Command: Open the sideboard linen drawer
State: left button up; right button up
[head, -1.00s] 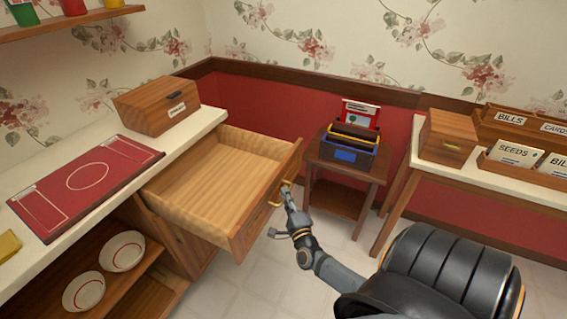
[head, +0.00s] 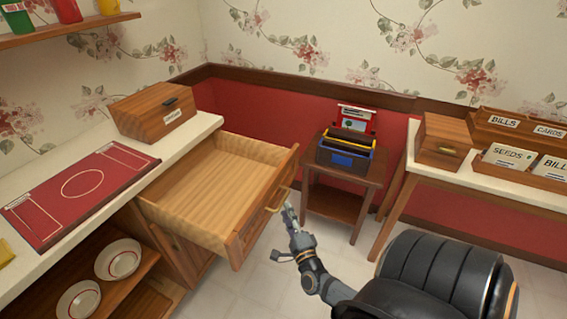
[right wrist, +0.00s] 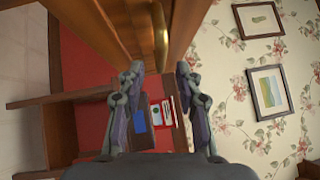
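The sideboard's linen drawer (head: 205,199) is pulled far out and looks empty. Its front panel (head: 262,205) carries a brass handle (head: 277,201), which also shows in the right wrist view (right wrist: 160,38). My right gripper (head: 289,213) is just in front of the handle, close to it but apart. In the right wrist view my right gripper (right wrist: 160,70) has its two fingers spread with nothing between them, and the handle lies beyond the tips. My left gripper is not in view.
The white sideboard top (head: 200,128) holds a wooden box (head: 152,112) and a red mat (head: 75,190). Bowls (head: 118,260) sit on the shelf below. A small side table (head: 340,172) stands behind the drawer. A desk with boxes (head: 500,185) is at right.

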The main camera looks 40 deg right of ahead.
jog(key=r+v, duration=0.1)
jog(key=v, duration=0.6)
jog(key=shift+f, duration=0.5)
jog(key=s+a+f+n+g+y+p, duration=0.1)
jog(key=s+a+f+n+g+y, duration=0.15)
jog(key=f+n, duration=0.45)
jog(key=s+a+f+n+g+y+p, duration=0.1)
jog(key=s+f+n+g+y, duration=0.15)
jog(key=f, duration=0.75)
jog(key=s+a+f+n+g+y+p, duration=0.1)
jog(key=s+a+f+n+g, duration=0.15)
jog(key=f+n, duration=0.5)
jog(key=s+a+f+n+g+p, duration=0.1)
jog(key=s+f+n+g, duration=0.2)
jog(key=s+f, duration=0.3)
jog(key=s+a+f+n+g+p, duration=0.1)
jog(key=s+f+n+g, duration=0.3)
jog(key=s, duration=1)
jog(key=shift+a+f+n+g+y, duration=0.15)
jog(key=shift+f+n+g+y, duration=0.2)
jog(key=shift+f+g, duration=0.75)
